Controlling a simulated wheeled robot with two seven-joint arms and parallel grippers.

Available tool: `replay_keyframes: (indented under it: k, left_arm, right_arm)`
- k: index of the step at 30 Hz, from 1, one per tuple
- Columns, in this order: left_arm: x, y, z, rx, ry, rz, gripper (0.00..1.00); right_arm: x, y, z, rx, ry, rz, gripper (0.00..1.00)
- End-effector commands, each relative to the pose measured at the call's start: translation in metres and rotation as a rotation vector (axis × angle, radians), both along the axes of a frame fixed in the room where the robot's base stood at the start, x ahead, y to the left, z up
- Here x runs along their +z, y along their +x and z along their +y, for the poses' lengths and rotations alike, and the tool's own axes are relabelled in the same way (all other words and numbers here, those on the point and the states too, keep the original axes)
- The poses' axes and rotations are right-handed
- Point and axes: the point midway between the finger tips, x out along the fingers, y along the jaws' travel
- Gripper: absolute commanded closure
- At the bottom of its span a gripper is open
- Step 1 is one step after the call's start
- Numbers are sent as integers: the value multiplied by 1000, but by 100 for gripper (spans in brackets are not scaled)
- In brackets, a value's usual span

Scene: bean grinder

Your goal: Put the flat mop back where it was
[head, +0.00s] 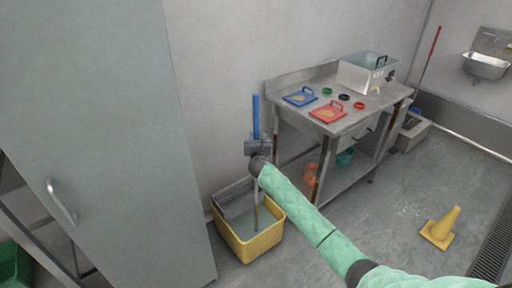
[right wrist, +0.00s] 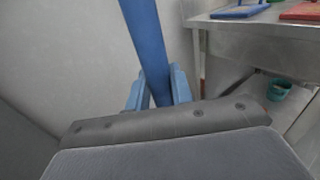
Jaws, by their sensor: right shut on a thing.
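The flat mop (head: 256,112) stands nearly upright beside the wall, left of the steel table. Its upper handle is blue, and a thin pale pole runs down into the yellow bucket (head: 262,242). The mop's head is not clearly visible in the bucket. My right gripper (head: 256,146) is shut on the blue handle, above the bucket. In the right wrist view the blue handle (right wrist: 146,38) passes between the blue fingers of the right gripper (right wrist: 157,90). My left gripper is not in view.
A steel table (head: 345,122) with blue and red trays, small rings and a metal box stands to the right. A grey cabinet (head: 110,130) is at the left. A red-handled tool (head: 430,55) leans at the back.

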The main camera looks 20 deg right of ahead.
Motion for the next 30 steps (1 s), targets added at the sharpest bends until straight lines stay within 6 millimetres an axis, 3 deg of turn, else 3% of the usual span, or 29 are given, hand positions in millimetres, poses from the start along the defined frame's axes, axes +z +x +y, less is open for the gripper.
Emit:
replay_keyframes:
  k: [10,25,26,28,30]
  left_arm:
    - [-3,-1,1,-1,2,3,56]
    - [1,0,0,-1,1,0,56]
    - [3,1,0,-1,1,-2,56]
    - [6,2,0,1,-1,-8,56]
    - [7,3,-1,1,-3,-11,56]
  right_arm:
    - [-35,0,0,0,0,1,100]
    - [-40,0,0,0,0,0,100]
    - [-41,0,0,0,0,1,72]
    - [-41,0,0,0,0,1,58]
    - [-41,0,0,0,0,1,56]
